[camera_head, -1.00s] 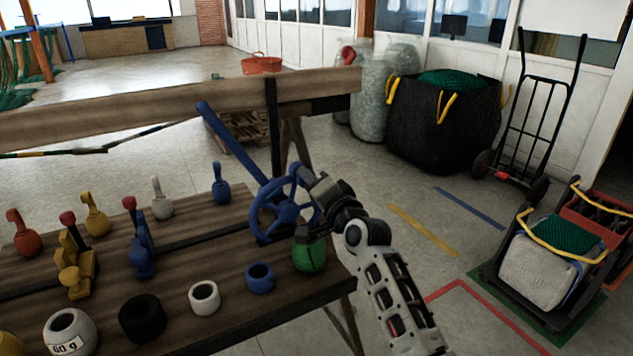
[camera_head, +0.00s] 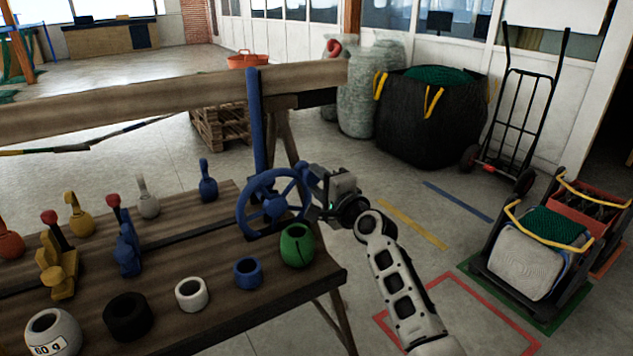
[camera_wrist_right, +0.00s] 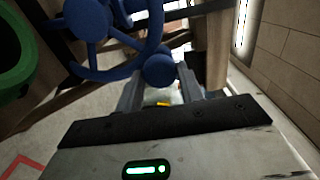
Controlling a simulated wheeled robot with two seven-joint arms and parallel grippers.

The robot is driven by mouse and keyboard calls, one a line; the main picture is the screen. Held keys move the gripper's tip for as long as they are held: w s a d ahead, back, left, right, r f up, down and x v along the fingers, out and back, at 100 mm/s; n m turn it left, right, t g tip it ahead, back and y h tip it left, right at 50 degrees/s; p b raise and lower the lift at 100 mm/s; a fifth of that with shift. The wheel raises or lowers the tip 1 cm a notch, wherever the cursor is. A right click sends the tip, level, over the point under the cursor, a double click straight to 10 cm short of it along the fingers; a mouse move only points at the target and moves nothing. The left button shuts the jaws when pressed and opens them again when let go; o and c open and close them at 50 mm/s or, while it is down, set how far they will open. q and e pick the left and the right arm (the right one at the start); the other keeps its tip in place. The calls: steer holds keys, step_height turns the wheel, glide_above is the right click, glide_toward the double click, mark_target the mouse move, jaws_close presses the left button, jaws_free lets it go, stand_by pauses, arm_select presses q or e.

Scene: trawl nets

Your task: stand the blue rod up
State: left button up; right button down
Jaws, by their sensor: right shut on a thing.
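The blue rod (camera_head: 254,120) stands close to vertical in the head view. Its lower end goes behind the blue handwheel (camera_head: 243,222) on the wooden bench; where it joins is hidden. My right gripper (camera_head: 306,174) is at the upper right of the wheel's rim. In the right wrist view its fingers (camera_wrist_right: 159,86) are shut on a round blue knob (camera_wrist_right: 158,69) at the wheel's rim. My left gripper is not in view.
A green ring-like piece (camera_head: 297,246) lies just below the wheel. Blue (camera_head: 248,273), white (camera_head: 192,294) and black (camera_head: 128,317) rings lie along the bench's front. A thick wooden beam (camera_head: 130,100) runs behind. Several coloured handles stand at the left.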

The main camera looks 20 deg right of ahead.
steer(key=c, duration=0.9)
jaws_free()
steer(key=shift+d+f, duration=0.1)
steer(key=s+d, duration=0.1)
steer(key=s, duration=0.4)
steer(key=s+d, duration=0.1)
steer(key=s, duration=0.4)
steer(key=s+d+p, duration=0.1)
steer(key=s, duration=0.4)
steer(key=shift+s, duration=0.35)
steer(key=s+a+f+n+g, duration=0.2)
steer(key=s+a+f+n, duration=0.2)
steer(key=s+f+n, duration=0.2)
steer(key=s+a+f+n+g, duration=0.2)
steer(key=s+a+f+n, duration=0.2)
steer(key=s+f+n, duration=0.2)
steer(key=s+a+f+n+g, duration=0.2)
steer(key=s+a+f+n, duration=0.2)
steer(key=s+f+n, duration=0.2)
steer(key=shift+s+a+f+g, duration=0.15)
steer(key=shift+s+f+g, duration=0.05)
steer(key=shift+s, duration=0.5)
steer(key=shift+s+a+f+g, duration=0.1)
steer(key=shift+s+f+g, duration=0.1)
steer(key=shift+s, duration=0.45)
